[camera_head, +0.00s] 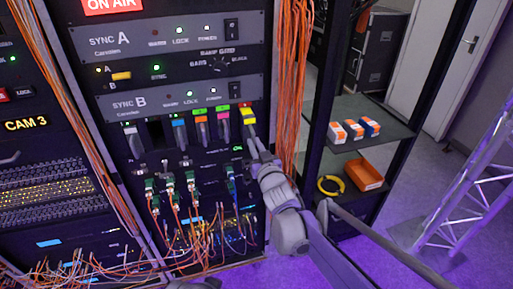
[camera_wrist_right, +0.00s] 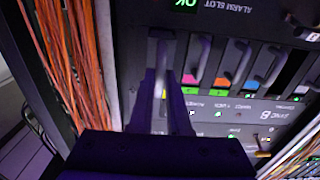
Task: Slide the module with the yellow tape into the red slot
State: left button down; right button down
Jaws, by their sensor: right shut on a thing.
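The module with the yellow tape (camera_head: 248,117) is at the right end of the module row in the rack, directly below a small red mark (camera_head: 243,105). My right gripper (camera_head: 251,139) reaches up to its grey handle and is shut on it. In the right wrist view, the picture is upside down; my fingers (camera_wrist_right: 167,80) close around the grey handle (camera_wrist_right: 161,48). The red slot's opening is hidden behind the module. I cannot tell how deep the module sits.
Modules with pink (camera_head: 222,113), orange (camera_head: 200,113) and blue (camera_head: 178,122) tape stand to its left, then a dark gap (camera_head: 154,132) and a white-taped module (camera_head: 129,127). Orange cables (camera_head: 290,80) hang close on the right. Patch cables (camera_head: 180,195) crowd below.

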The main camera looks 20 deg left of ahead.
aim_at(250, 133)
jog(key=shift+x, duration=1.2)
jog(key=shift+w, duration=0.1)
jog(key=shift+p+x, duration=0.35)
jog(key=shift+x, duration=1.3)
jog(key=shift+r, duration=0.1)
jog(key=c, duration=0.8)
grip_release()
jog(key=shift+w+a, duration=0.15)
jog(key=shift+w, duration=0.05)
jog(key=shift+s, duration=0.1)
